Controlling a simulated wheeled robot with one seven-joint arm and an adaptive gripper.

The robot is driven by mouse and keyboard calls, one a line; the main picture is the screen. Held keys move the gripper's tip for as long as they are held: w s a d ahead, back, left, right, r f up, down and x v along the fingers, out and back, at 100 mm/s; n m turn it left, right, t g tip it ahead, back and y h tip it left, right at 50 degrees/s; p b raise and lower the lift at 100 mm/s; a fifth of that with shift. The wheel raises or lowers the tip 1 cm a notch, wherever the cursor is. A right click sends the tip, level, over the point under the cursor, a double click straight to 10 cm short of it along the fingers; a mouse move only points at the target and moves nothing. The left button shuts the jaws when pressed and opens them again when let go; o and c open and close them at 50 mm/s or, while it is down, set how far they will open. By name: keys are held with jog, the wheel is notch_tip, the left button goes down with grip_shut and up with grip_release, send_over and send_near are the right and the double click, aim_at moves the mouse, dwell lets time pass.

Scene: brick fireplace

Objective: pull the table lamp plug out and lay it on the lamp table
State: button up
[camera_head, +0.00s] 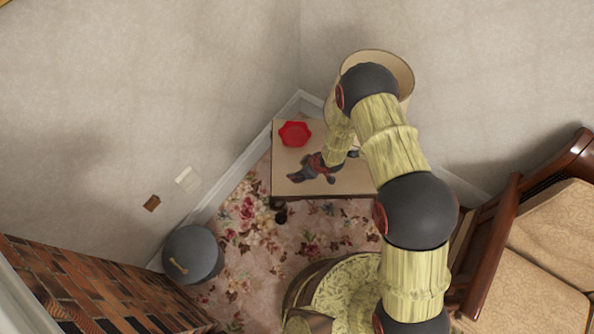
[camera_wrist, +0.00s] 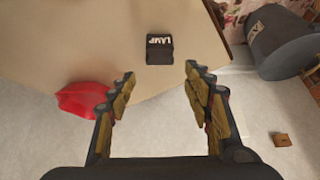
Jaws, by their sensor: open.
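The plug is a small black block with white "LAMP" lettering (camera_wrist: 159,50). It lies on the tan top of the lamp table (camera_wrist: 60,35) in the wrist view. My gripper (camera_wrist: 159,74) is open and empty, its fingertips apart on either side of the line to the plug and short of it in the picture. In the head view my gripper (camera_head: 310,173) hangs over the lamp table (camera_head: 288,188), and I cannot make out the plug there. The lamp's beige shade (camera_head: 399,66) stands behind my arm; its base is hidden.
A red dish (camera_head: 295,133) sits on the table's back left and shows in the wrist view (camera_wrist: 82,98). A white wall plate (camera_head: 188,178) and brown plate (camera_head: 152,203) are on the left wall. A grey bin (camera_head: 192,253) stands below them. A chair (camera_head: 545,235) is right.

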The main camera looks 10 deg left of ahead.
jog(key=v, duration=1)
dwell(0.4)
jog(key=s+d+f+m+h, duration=0.1)
jog(key=s+d+f+h, duration=0.2)
jog(key=d, duration=0.5)
jog(key=s+d+r+m+g+h, duration=0.1)
jog(key=d+r+m+h, duration=0.25)
jog(key=d+r, duration=0.6)
jog(key=s+d+r+m+t, duration=0.1)
jog(key=s+r, duration=0.4)
jog(key=r, duration=0.9)
jog(key=s+d+r+m+t, duration=0.2)
jog(key=s+d+r+m, duration=0.2)
jog(key=r, duration=1.1)
jog(key=s+d+r+m+t+y, duration=0.1)
jog(key=s+r+m, duration=0.3)
jog(key=r, duration=1)
jog(key=shift+s+d+r, duration=0.3)
jog(key=shift+s+d, duration=0.6)
jog(key=shift+s, duration=0.05)
